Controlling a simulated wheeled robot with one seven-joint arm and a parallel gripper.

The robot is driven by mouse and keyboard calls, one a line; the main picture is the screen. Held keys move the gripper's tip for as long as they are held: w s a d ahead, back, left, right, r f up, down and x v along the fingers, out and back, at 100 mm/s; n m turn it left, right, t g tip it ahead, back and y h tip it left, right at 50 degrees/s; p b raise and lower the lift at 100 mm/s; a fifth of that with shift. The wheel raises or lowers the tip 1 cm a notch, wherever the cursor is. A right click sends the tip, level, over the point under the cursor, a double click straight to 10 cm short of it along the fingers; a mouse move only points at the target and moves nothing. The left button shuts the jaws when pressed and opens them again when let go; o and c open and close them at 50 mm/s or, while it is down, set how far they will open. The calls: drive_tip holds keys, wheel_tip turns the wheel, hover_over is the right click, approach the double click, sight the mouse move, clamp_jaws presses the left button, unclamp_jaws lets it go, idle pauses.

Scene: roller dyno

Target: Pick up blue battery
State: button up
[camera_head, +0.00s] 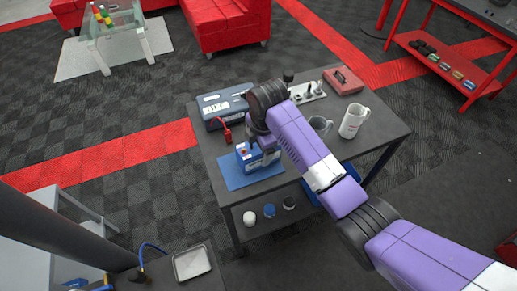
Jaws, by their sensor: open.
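The blue battery (244,160) stands on a flat blue mat (236,179) at the left front of the dark table (209,148). Its top is light with a red mark, and its right part is hidden behind my gripper. My gripper (263,150) is at the end of my purple arm and points down over the battery's right side. The fingers are open. They are small and dark here, and I cannot tell whether they touch the battery.
A dark blue case (222,105) with a red clamp (225,133) stands behind the battery. Mugs (353,121), a metal tool rack (308,93) and a red box (343,80) stand to the right.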

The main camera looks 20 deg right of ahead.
clamp_jaws()
idle(0.4)
